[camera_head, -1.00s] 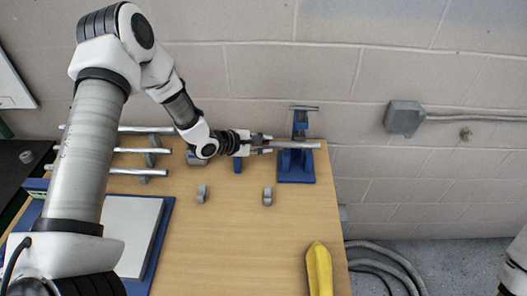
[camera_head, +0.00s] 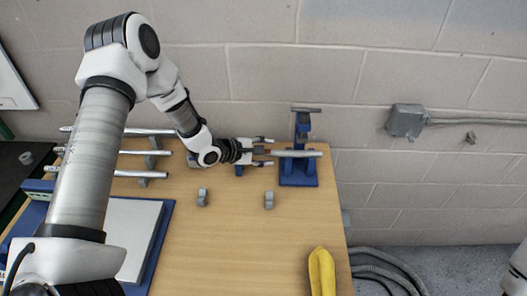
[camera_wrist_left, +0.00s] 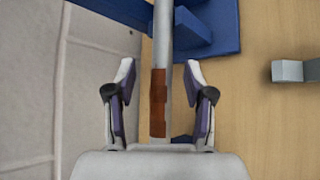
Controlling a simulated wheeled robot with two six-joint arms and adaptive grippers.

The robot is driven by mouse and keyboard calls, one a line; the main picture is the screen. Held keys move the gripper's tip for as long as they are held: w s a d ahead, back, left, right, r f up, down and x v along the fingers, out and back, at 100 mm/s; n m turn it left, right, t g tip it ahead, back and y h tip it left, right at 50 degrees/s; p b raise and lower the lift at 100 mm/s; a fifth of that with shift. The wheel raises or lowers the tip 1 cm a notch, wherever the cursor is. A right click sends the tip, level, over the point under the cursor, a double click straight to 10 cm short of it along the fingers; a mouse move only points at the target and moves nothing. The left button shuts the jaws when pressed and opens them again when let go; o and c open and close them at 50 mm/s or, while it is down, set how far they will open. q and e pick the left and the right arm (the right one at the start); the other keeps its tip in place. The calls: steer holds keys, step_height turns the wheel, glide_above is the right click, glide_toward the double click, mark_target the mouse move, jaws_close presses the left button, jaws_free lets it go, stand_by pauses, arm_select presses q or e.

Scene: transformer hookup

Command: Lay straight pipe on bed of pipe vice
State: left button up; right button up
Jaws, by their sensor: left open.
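The straight pipe (camera_head: 297,154) is grey metal and lies level across the blue pipe vice (camera_head: 298,181) near the back right of the table. My left gripper (camera_head: 270,151) is open at the pipe's left end, with its fingers spread. In the left wrist view the pipe (camera_wrist_left: 163,40) runs between the open fingers of my left gripper (camera_wrist_left: 160,95), apart from both. A brown band (camera_wrist_left: 158,95) circles the pipe there. The pipe's far end lies over the blue vice (camera_wrist_left: 215,22). My right gripper is not seen.
Several similar pipes (camera_head: 130,151) lie on supports at the left, partly behind my arm. Two small grey holders (camera_head: 203,198) (camera_head: 269,200) stand on the table. A yellow object (camera_head: 321,272) lies at the front right. The table's middle is clear.

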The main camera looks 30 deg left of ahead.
arm_select(q)
steer(key=v, duration=1.2)
steer(key=shift+f, duration=0.1)
